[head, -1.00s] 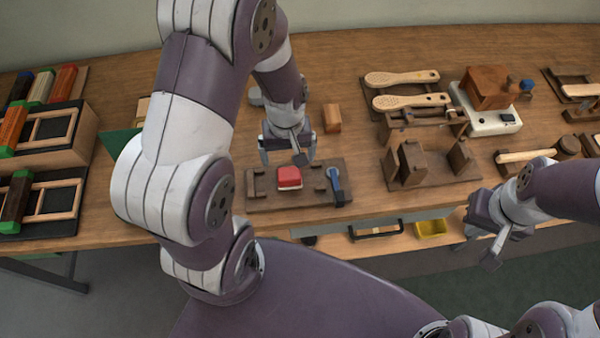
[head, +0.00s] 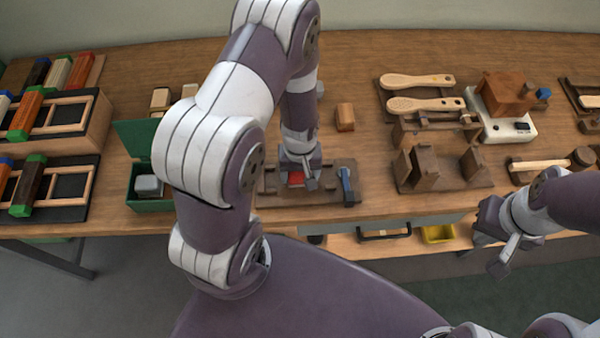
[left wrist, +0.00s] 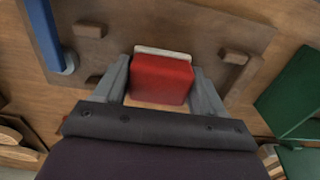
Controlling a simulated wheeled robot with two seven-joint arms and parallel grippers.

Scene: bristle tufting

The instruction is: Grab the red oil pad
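The red oil pad (head: 296,178) sits on a brown wooden board (head: 322,193) at the front of the bench, mostly hidden by my left gripper in the head view. In the left wrist view the red pad (left wrist: 162,78), with a pale edge, lies between the two grey fingers. My left gripper (head: 299,180) is down over the pad, its fingers open, one on each side, with small gaps visible. My right gripper (head: 503,250) hangs empty in front of the bench at the right; its finger opening is unclear.
A blue-handled tool (head: 347,186) lies at the board's right end. A green open box (head: 150,203) stands to the left, a small wooden block (head: 345,117) behind. Wooden stands (head: 425,168) are to the right. A yellow bin (head: 438,234) sits below the bench top.

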